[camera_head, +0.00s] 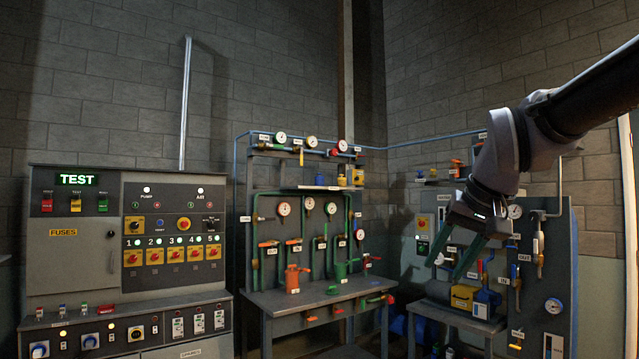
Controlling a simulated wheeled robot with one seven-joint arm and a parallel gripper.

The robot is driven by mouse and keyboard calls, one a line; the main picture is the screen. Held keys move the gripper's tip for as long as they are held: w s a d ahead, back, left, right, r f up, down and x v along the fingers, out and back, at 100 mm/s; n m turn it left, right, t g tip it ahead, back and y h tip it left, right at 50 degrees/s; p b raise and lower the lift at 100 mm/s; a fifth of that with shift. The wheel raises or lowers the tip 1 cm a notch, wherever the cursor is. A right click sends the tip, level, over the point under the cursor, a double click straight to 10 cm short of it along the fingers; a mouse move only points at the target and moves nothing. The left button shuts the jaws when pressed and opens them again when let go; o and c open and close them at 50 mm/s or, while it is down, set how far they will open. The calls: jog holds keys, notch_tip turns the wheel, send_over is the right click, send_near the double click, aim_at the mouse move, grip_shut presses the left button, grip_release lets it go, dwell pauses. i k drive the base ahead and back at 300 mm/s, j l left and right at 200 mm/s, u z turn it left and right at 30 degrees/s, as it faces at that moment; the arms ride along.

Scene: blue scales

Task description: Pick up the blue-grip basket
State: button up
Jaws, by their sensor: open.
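My gripper (448,267) hangs from the upper right with its two greenish fingers apart and pointing down. It is open, and I see nothing held between the fingers. Below and right of the fingertips, a blue container (487,298) with an upright blue part stands on the small right-hand bench. A yellow box (463,297) stands just left of it. The blue container may be the blue-grip basket, but at this size I cannot make out a basket shape or grip for sure. The fingers overlap the panel behind, and their distance from it is unclear.
The right bench (445,314) backs onto a grey panel with gauges (553,305) and pipes. A middle workbench (300,300) carries red and green fittings under piping. A control cabinet (75,265) fills the left. Dark blue objects (408,328) lie low between the benches.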

aim_at(318, 181)
jog(key=i+j, duration=0.15)
jog(key=i, duration=0.55)
jog(key=i+j, duration=0.15)
jog(key=i, duration=0.6)
